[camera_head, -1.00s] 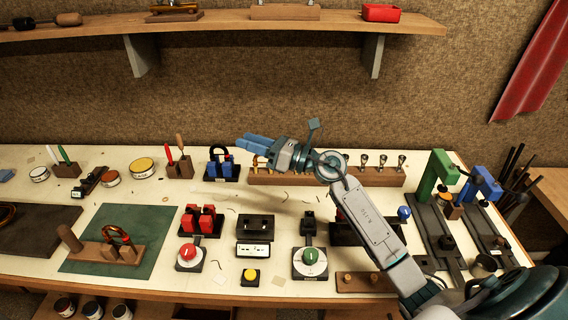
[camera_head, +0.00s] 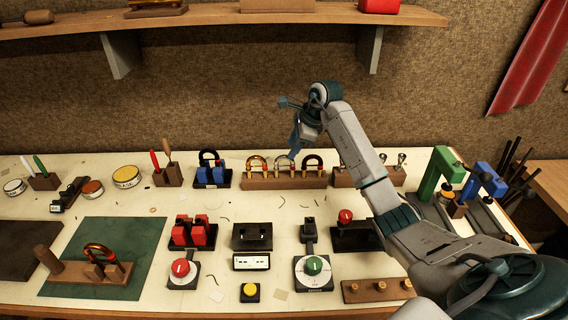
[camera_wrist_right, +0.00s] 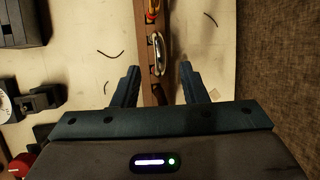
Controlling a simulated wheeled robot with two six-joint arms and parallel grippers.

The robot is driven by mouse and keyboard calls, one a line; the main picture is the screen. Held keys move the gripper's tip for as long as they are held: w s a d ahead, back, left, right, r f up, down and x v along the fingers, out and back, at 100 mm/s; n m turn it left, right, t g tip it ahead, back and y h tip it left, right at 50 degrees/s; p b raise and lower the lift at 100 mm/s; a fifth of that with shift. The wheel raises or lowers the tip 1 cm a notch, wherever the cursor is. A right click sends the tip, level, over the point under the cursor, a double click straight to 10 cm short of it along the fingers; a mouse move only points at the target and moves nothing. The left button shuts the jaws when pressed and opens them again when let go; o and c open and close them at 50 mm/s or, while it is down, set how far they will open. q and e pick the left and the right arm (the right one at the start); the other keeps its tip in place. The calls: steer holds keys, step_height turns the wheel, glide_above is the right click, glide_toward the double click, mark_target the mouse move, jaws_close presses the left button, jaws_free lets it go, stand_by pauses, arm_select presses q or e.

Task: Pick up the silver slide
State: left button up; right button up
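The silver slide (camera_wrist_right: 156,52) is a shiny U-shaped tube standing in a slot of the long wooden rack (camera_wrist_right: 147,90) in the right wrist view. My right gripper (camera_head: 294,148) points down above the rack. Its fingers (camera_wrist_right: 160,69) are open and empty, one on each side of the rack line in the wrist view, with the slide seen between and beyond them. My left gripper is not in view.
Black stands, knobs and a dial (camera_head: 314,270) lie in front. Blue blocks (camera_head: 211,175) stand left of the rack. The wall is close behind; a shelf (camera_head: 220,20) hangs above.

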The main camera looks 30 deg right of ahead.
mark_target(286, 156)
steer(key=shift+w+a+f, duration=0.1)
steer(key=shift+w+f, duration=0.05)
steer(key=shift+f, duration=0.2)
steer(key=p+x, duration=0.3)
steer(key=x, duration=0.1)
steer(key=shift+w+a+f, duration=0.15)
steer(key=shift+f, duration=0.1)
steer(key=shift+w+f, duration=0.15)
steer(key=shift+f, duration=0.35)
steer(key=shift+r, duration=0.1)
jaws_close()
